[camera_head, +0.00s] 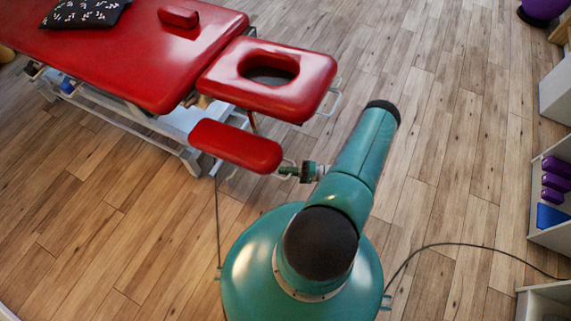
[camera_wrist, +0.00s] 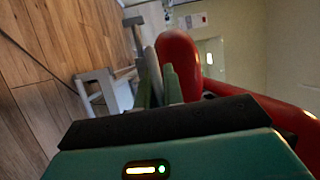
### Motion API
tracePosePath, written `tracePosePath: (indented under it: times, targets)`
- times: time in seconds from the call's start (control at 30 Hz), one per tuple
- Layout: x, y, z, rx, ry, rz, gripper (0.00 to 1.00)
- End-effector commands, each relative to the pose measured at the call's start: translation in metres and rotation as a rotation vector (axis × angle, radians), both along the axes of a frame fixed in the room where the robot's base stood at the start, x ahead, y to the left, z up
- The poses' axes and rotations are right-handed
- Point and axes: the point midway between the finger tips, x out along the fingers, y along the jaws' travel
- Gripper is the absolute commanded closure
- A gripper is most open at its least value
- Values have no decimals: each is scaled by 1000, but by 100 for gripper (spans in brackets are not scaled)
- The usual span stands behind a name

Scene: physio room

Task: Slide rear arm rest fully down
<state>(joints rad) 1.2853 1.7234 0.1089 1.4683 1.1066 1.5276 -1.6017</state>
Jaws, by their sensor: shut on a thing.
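The red padded arm rest (camera_head: 236,145) hangs beside the red treatment table, below the head rest (camera_head: 290,66) with its oval hole. The arm rest looks roughly level, its long side pointing toward my arm. My gripper (camera_head: 288,171) is at the arm rest's right end, shut on the small pale handle there. In the wrist view the green fingers (camera_wrist: 160,85) stand close together beside a red pad (camera_wrist: 179,62), which looks like the arm rest. The exact grip on the handle is hidden by the fingers.
The red table top (camera_head: 130,45) carries a dark patterned pillow (camera_head: 85,12). Its pale metal frame (camera_head: 150,122) stands below. Shelves with purple dumbbells (camera_head: 555,182) are at the right. A black cable (camera_head: 470,244) crosses the floor. The wooden floor right of my arm is open.

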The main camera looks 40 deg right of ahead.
Motion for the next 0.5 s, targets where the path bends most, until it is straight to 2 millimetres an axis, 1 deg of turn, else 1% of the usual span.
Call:
tracePosePath:
  times: [0.1, 0.43, 0.47, 0.5]
  targets:
    - [-2, 0, -6, -1, 4, 1, 100]
    - [-3, -1, -9, -5, 9, 1, 100]
    - [-3, -1, -10, -5, 10, 1, 87]
    - [-4, -1, -9, -5, 9, 1, 79]
